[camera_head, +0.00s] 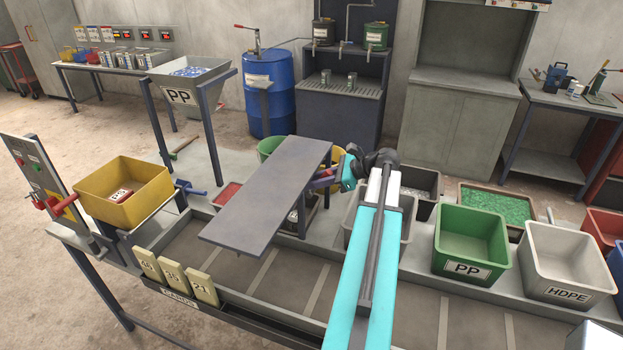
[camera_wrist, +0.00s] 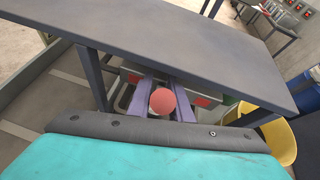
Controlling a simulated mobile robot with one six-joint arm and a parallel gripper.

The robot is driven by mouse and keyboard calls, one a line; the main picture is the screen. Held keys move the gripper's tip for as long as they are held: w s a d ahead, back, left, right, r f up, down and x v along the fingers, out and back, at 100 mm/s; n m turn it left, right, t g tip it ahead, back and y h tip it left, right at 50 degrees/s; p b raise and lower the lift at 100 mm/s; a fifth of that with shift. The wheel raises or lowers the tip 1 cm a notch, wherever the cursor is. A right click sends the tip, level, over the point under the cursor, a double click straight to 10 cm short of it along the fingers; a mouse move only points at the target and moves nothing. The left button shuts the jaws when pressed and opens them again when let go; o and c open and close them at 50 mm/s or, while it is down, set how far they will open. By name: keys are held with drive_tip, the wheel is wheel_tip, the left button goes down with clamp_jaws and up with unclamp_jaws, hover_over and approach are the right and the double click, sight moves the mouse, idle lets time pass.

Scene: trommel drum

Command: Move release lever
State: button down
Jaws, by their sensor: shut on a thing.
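In the wrist view a round red knob (camera_wrist: 162,101), which I take for the end of the release lever, sits between the two purple-blue fingers of my gripper (camera_wrist: 163,90). The fingers are shut on it. The rest of the lever is hidden behind the knob and the fingers. In the head view my gripper (camera_head: 320,182) reaches in at the right edge of the dark flat plate (camera_head: 268,190), partly under it. The knob cannot be made out clearly there.
The plate lies close above my gripper on its left. A yellow bin (camera_head: 125,195) holding a red block stands at the left. A grey bin (camera_head: 372,225) is beside my arm, with the green PP bin (camera_head: 470,240) further right. Number cards (camera_head: 175,278) stand at the front edge.

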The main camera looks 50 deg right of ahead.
drive_tip(key=shift+w+r, duration=0.15)
idle(0.5)
drive_tip(key=c, duration=1.7)
unclamp_jaws()
drive_tip(key=shift+o, duration=0.4)
drive_tip(key=b+v, duration=0.3)
drive_tip(key=v, duration=1)
drive_tip(key=shift+s+r+b, duration=0.25)
drive_tip(key=shift+r+b, duration=0.1)
